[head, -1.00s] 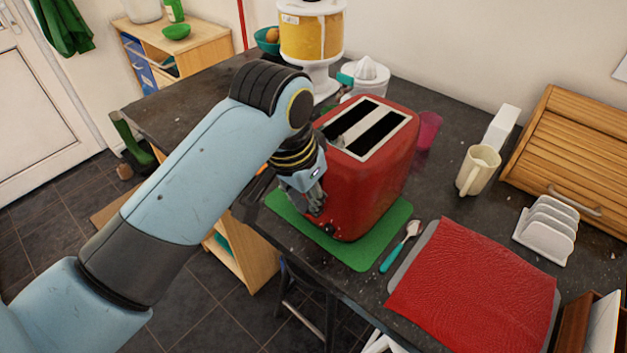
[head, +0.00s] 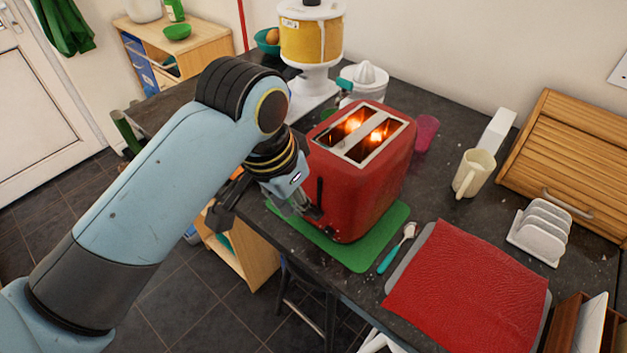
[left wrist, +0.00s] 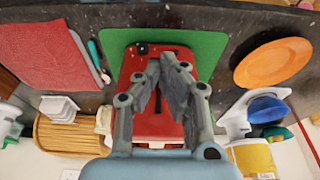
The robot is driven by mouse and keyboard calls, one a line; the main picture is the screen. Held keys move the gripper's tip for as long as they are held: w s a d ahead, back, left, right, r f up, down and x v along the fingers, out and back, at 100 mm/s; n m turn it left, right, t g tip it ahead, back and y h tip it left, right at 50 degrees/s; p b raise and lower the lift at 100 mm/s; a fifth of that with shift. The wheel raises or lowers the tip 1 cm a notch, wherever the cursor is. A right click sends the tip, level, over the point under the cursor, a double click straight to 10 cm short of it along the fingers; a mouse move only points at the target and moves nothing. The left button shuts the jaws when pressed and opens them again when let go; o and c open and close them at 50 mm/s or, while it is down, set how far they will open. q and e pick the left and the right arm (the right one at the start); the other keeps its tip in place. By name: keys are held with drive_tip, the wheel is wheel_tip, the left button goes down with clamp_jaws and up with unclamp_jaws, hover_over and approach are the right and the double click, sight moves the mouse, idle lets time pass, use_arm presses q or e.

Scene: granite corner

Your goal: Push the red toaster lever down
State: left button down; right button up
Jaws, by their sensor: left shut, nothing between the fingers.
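The red toaster (head: 355,190) stands upright on a green mat (head: 375,245), with an orange glow in both top slots. Its narrow left end has a dark upright slot (head: 320,190). My left gripper (head: 312,211) is shut and empty, low at that end; I cannot tell whether it touches. In the left wrist view the shut fingers (left wrist: 163,66) lie in front of the toaster (left wrist: 135,68), and a black knob (left wrist: 142,48) shows near its lower edge. The lever itself cannot be made out clearly; the fingers partly cover that end. My right gripper is not in view.
A teal-handled spoon (head: 398,247) and a red cloth (head: 470,285) lie right of the mat. A cream mug (head: 474,173), pink cup (head: 426,133) and white juicer (head: 363,80) stand near the toaster. An orange plate (left wrist: 272,62) shows in the left wrist view.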

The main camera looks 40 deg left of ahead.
use_arm(q)
drive_tip(key=v, duration=0.9)
drive_tip(key=shift+s+r, duration=0.15)
drive_tip(key=shift+r, duration=0.25)
